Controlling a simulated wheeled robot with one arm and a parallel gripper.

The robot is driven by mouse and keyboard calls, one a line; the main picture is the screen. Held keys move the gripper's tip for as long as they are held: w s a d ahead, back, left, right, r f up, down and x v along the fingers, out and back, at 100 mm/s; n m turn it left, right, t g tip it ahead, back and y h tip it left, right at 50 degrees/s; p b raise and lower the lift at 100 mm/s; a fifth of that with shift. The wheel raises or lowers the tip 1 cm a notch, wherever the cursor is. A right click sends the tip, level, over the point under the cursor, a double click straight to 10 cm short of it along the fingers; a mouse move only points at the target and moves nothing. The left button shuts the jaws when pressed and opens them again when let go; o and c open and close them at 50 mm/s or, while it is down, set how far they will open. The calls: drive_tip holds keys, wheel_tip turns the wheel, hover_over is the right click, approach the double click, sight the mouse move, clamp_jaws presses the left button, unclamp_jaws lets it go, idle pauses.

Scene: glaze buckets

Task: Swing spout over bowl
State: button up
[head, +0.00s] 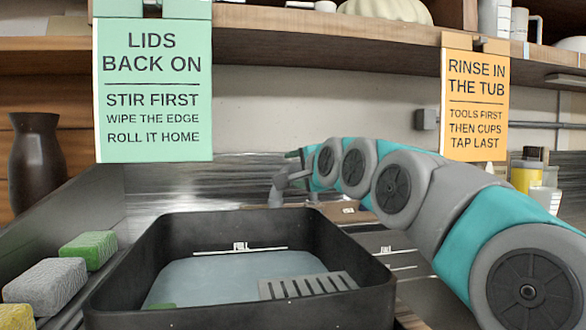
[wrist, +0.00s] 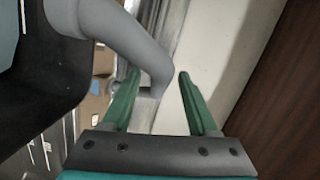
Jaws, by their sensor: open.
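The grey spout (head: 279,187) stands behind the black tub, near its far rim, in the head view. In the wrist view the spout (wrist: 125,42) is a thick grey bent pipe, running from the upper left down to between my fingertips. My gripper (wrist: 159,75) is open, with one green finger on each side of the pipe's bend; I cannot tell whether either touches it. In the head view my gripper (head: 296,155) is small and partly hidden at the arm's far end. No separate bowl is plain; the black tub (head: 240,308) holds grey-blue water.
Green (head: 88,250) and grey (head: 45,286) sponges lie left of the tub. A slotted grey rack (head: 308,285) sits in the tub. A green sign (head: 153,85) and an orange sign (head: 475,95) hang from the shelf. A yellow-labelled bottle (head: 525,175) stands right.

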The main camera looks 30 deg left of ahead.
drive_tip(key=shift+w+a+f, duration=0.15)
drive_tip(key=shift+w+a, duration=0.25)
drive_tip(key=shift+a, duration=0.05)
drive_tip(key=shift+c, duration=0.2)
clamp_jaws()
idle(1.1)
